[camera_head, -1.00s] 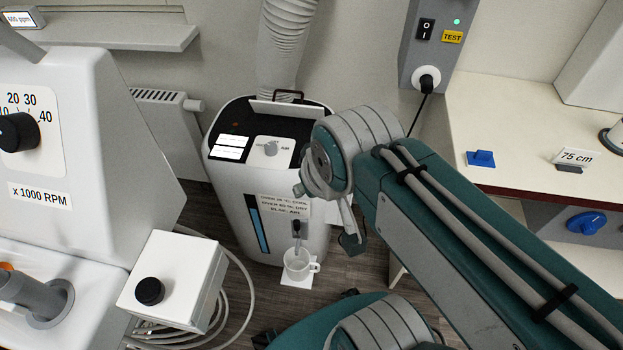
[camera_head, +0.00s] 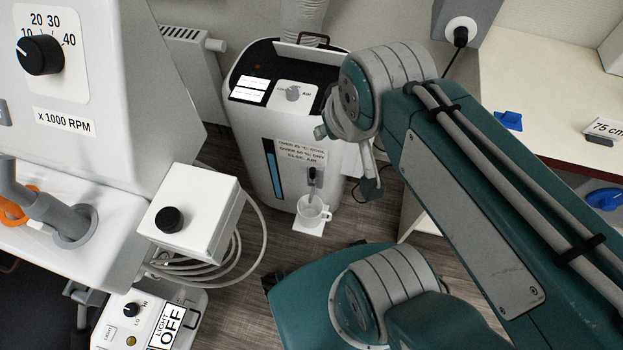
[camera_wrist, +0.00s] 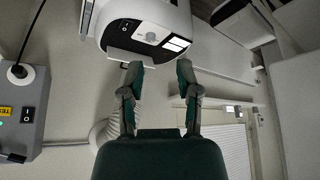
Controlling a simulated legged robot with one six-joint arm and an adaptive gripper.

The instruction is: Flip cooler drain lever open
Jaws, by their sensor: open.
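The cooler (camera_head: 290,165) is a white cabinet with a black top, standing on the floor in the middle of the head view. Low on its front is a small dark drain lever (camera_head: 312,177) above a spout, and it appears to point upward. A white mug (camera_head: 313,210) stands under the spout. My gripper (camera_wrist: 159,72) is open and empty in the wrist view, its two fingers apart. The cooler's top (camera_wrist: 148,28) shows upside down beyond the fingertips. The drain lever is not visible in the wrist view. In the head view I cannot make out the fingers clearly.
A white box with a black knob (camera_head: 170,220) and coiled hose (camera_head: 215,262) stand left of the cooler. A counter (camera_head: 545,100) is at the right. A grey switch box (camera_wrist: 30,110) and a ribbed duct (camera_wrist: 103,133) show in the wrist view.

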